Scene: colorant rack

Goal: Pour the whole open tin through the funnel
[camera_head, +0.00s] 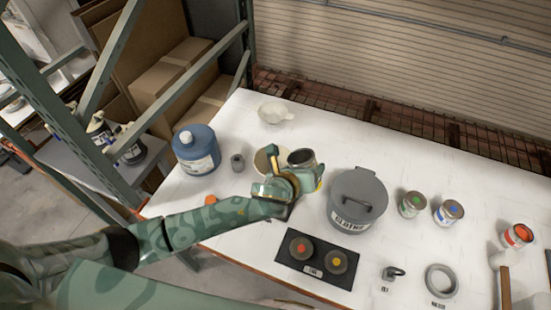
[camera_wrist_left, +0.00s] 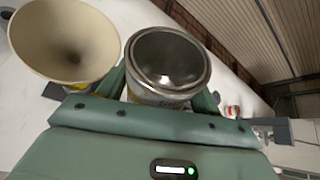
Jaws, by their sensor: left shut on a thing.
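My left gripper (camera_head: 287,186) is shut on an open metal tin (camera_head: 301,158), which is roughly upright. The left wrist view shows the tin (camera_wrist_left: 168,66) between the fingers, its mouth open and its inside shiny grey; I cannot tell how much is in it. The cream funnel (camera_head: 262,160) is just left of the tin, partly hidden by my gripper in the head view. In the left wrist view the wide mouth of the funnel (camera_wrist_left: 66,38) faces up, beside the tin and apart from it. What holds the funnel is mostly hidden. My right gripper is not in view.
A blue jug (camera_head: 197,150), a small grey cup (camera_head: 237,162) and a white bowl (camera_head: 275,113) stand left and behind. A lidded grey pot (camera_head: 358,200) stands close right of my gripper. A black pad (camera_head: 317,259) with two round items lies in front. Several tins stand farther right.

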